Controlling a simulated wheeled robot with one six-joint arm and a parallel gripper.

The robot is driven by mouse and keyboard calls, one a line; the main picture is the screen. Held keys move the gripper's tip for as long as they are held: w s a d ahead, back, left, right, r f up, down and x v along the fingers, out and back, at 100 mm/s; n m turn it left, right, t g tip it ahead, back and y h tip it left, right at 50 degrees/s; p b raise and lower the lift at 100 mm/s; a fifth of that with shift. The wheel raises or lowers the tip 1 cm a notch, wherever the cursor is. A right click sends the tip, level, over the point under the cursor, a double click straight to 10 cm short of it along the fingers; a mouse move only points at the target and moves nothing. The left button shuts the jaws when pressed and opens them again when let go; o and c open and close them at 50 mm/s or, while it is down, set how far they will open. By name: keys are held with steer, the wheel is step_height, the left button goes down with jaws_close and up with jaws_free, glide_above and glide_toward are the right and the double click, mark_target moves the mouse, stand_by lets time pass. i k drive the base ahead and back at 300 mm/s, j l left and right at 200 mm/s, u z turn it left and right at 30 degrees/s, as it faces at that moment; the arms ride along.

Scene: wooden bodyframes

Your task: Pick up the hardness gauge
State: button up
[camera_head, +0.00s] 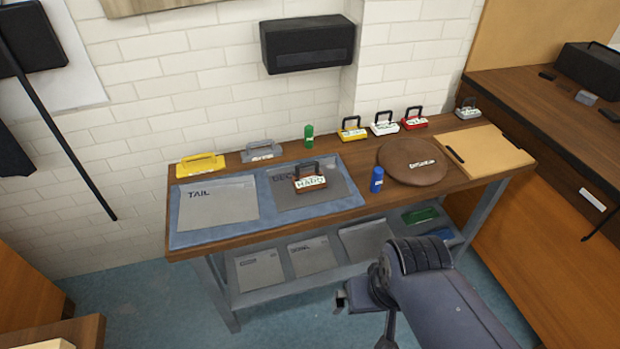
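A small brown-red block with a dark handle and a white label (310,183) stands on the right grey sheet of the blue mat (210,238). Its label seems to begin with "HARD", but is too small to read surely, so it may be the hardness gauge. Similar handled blocks in yellow (352,134), white (384,128), red (414,124) and grey (467,113) stand along the back of the bench; their labels are unreadable. My gripper (343,299) is low in front of the bench, well apart from all of these. Its fingers are too small and dark to judge.
A lower shelf (330,268) holds sheets. A wooden cabinet (550,180) stands right.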

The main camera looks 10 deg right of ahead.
mark_target(314, 180)
steer(key=i+l+u, duration=0.4)
steer(key=i+l, duration=0.55)
steer(key=i, duration=0.05)
